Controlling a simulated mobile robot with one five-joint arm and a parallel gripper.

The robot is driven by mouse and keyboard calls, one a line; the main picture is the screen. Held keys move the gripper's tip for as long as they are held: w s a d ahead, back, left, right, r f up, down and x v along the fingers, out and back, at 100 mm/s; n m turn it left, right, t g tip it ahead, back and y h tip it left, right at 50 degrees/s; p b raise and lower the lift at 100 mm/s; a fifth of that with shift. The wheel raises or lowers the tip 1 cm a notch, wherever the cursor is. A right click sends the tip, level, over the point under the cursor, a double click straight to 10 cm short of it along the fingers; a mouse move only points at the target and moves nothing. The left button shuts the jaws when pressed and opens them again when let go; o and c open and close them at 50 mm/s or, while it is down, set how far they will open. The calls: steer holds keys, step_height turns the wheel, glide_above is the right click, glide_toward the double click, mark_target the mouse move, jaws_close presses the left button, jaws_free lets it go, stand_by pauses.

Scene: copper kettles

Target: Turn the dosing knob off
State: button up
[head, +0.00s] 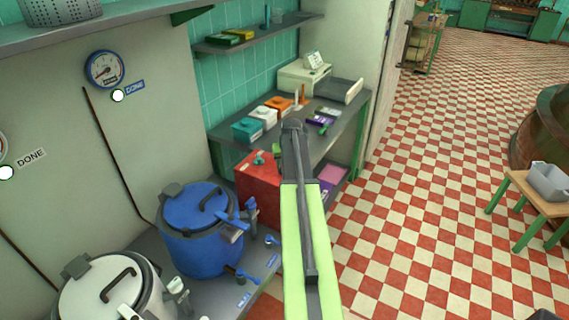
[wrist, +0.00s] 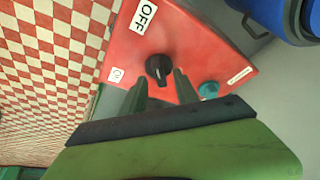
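The dosing knob is a small black knob (wrist: 158,68) on the face of a red box (wrist: 205,50). In the wrist view a white OFF label (wrist: 144,15) sits above the knob and a smaller white label (wrist: 116,75) to its left. My gripper (wrist: 161,88) is open, its two dark fingers apart just below the knob in the picture. I cannot tell whether they touch it. In the head view the red box (head: 257,188) stands beside the blue kettle, partly behind my arm.
A teal button (wrist: 208,90) is on the red box, right of my fingers. A blue kettle (head: 200,240) and a white kettle (head: 105,295) stand left of the box. A grey counter (head: 335,130) with small boxes lies behind. The checkered floor (head: 420,190) at right is mostly clear.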

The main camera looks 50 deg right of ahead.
steer(key=p+v, duration=1.3)
steer(key=v, duration=0.3)
steer(key=shift+p, duration=0.4)
